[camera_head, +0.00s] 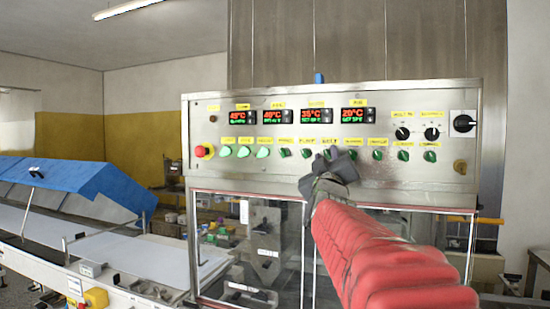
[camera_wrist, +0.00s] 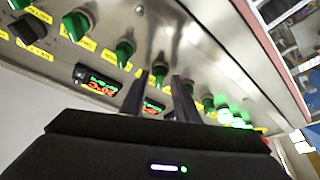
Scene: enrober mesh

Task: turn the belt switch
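The control panel has a row of small green knobs under yellow labels. The label that seems to read BELT (camera_head: 330,141) is above the part of the row where my gripper (camera_head: 334,157) is, in front of the panel. The belt switch (camera_head: 327,154) is partly hidden behind the fingers in the head view. In the wrist view my gripper (camera_wrist: 161,76) has its two dark fingers apart, pointing at the panel. A green knob (camera_wrist: 160,67) shows between and just beyond the fingertips. I cannot tell whether the fingers touch it.
Neighbouring green knobs (camera_wrist: 124,50) stand close on both sides. A red stop button (camera_head: 200,151) is at the panel's left end, and black rotary switches (camera_head: 402,133) are at the right. Displays (camera_head: 313,116) sit above the row, with glass doors (camera_head: 230,230) below.

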